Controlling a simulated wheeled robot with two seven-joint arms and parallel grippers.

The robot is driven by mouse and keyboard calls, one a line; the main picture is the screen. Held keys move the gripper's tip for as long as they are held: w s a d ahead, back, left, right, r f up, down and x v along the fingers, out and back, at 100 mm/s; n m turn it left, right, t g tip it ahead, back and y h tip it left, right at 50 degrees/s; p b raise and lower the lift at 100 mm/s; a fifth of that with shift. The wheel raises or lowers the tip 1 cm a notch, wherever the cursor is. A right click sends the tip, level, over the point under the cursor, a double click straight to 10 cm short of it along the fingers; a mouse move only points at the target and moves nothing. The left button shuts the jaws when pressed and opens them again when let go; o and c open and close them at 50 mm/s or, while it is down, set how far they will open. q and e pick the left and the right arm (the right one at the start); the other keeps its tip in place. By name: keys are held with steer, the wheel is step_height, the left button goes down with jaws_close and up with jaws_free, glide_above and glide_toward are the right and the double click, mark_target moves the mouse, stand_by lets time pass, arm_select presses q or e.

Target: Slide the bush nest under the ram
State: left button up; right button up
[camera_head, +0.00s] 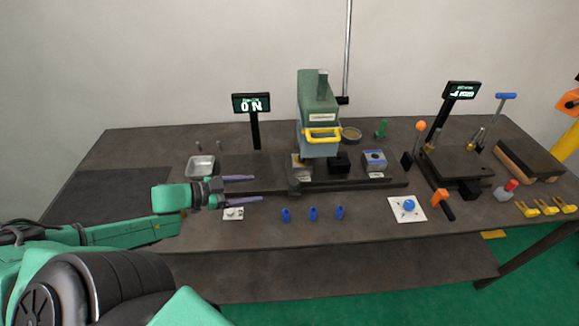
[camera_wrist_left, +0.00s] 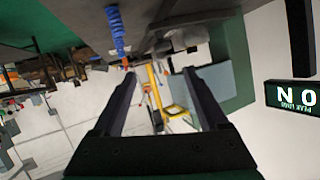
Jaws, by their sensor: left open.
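The green press (camera_head: 318,95) with its yellow handle (camera_head: 323,135) stands at mid-table, its ram head over a dark slide base (camera_head: 395,183). On that base are a grey-blue block with a round opening (camera_head: 374,155) at the right, a black block (camera_head: 339,160) in the middle and a tan-topped piece (camera_head: 301,160) at the left. Their labels are too small to read, so I cannot tell which is the bush nest. My left gripper (camera_head: 250,188) is open and empty, left of the base; its fingers also show in the left wrist view (camera_wrist_left: 160,73). My right gripper is out of view.
Several blue pieces (camera_head: 312,214) stand in front of the base. A metal tray (camera_head: 201,166) is behind my left gripper, and a display (camera_head: 252,104) stands behind. A white plate with a blue knob (camera_head: 407,208) and a second fixture (camera_head: 455,165) are at the right.

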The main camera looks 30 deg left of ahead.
arm_select(q)
steer(key=n, duration=0.2)
steer(key=b, duration=0.8)
glide_toward(290, 183)
steer(key=f+x, duration=0.1)
steer(key=x, duration=0.4)
steer(key=b+x, duration=0.4)
steer(key=b, duration=0.2)
steer(key=shift+w+d+b, duration=0.1)
steer(key=shift+w+b, duration=0.05)
steer(key=shift+b, duration=0.2)
steer(key=shift+w+d+r+b, duration=0.15)
steer(key=shift+w+b, duration=0.15)
steer(key=shift+b, duration=0.2)
steer(key=shift+r, duration=0.2)
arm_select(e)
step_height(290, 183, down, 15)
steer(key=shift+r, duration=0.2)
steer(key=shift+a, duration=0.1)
arm_select(q)
jaws_close()
steer(key=shift+s+g, duration=0.1)
steer(key=shift+g, duration=0.2)
